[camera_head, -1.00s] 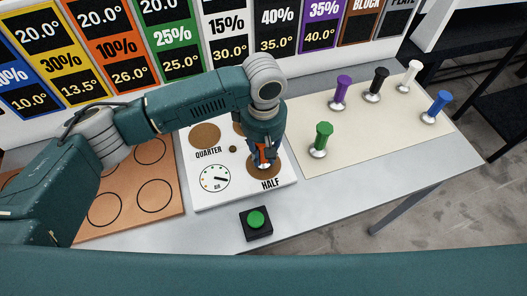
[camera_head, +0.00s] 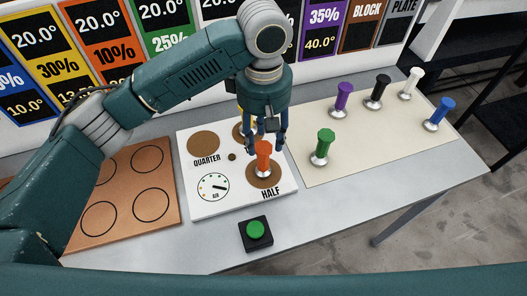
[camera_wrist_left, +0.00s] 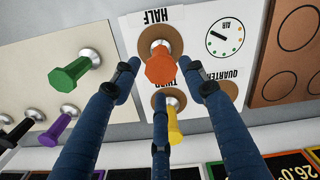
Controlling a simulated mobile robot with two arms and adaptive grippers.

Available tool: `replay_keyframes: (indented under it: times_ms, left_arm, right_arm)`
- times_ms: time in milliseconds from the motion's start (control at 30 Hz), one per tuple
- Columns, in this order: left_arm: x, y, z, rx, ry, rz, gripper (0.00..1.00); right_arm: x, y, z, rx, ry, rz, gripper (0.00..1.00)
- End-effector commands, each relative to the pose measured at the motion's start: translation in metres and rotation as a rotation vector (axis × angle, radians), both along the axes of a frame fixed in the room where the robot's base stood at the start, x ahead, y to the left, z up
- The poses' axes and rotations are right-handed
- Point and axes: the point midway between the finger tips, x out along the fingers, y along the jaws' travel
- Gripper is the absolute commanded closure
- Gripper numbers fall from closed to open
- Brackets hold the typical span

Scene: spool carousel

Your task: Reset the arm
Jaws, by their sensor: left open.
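My left gripper (camera_head: 262,138) is open and empty above the white board (camera_head: 218,208). The orange spool (camera_head: 264,155) stands upright on the brown HALF pad just below its fingers; it also shows in the left wrist view (camera_wrist_left: 160,65), between the spread fingertips and apart from them. A yellow spool (camera_wrist_left: 174,122) stands on another brown pad of the board, mostly hidden behind the gripper in the head view. My right gripper is not in view.
Green (camera_head: 323,147), purple (camera_head: 342,98), black (camera_head: 377,91), white (camera_head: 411,83) and blue (camera_head: 438,113) spools stand on the cream mat (camera_head: 350,160). A green button (camera_head: 256,230) sits in front. An orange-brown board (camera_head: 125,215) with empty circles is at left.

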Motion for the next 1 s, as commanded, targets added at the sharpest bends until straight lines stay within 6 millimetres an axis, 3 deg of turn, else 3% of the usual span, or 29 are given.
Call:
replay_keyframes:
  times_ms: [200,733,833,1000]
  left_arm:
    - [0.0,0.0,0.018,0.001,0.001,0.0,0.57]
    - [0.0,0.0,0.02,0.001,0.001,0.0,0.57]
    - [0.0,0.0,0.03,0.001,0.001,0.0,0.57]
    - [0.0,0.0,0.063,0.001,0.001,0.0,0.57]
  right_arm:
    - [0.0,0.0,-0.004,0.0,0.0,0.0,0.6]
    - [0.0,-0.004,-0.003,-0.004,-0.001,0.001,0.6]
    - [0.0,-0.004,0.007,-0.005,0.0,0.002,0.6]
    - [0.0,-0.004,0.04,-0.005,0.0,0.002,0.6]
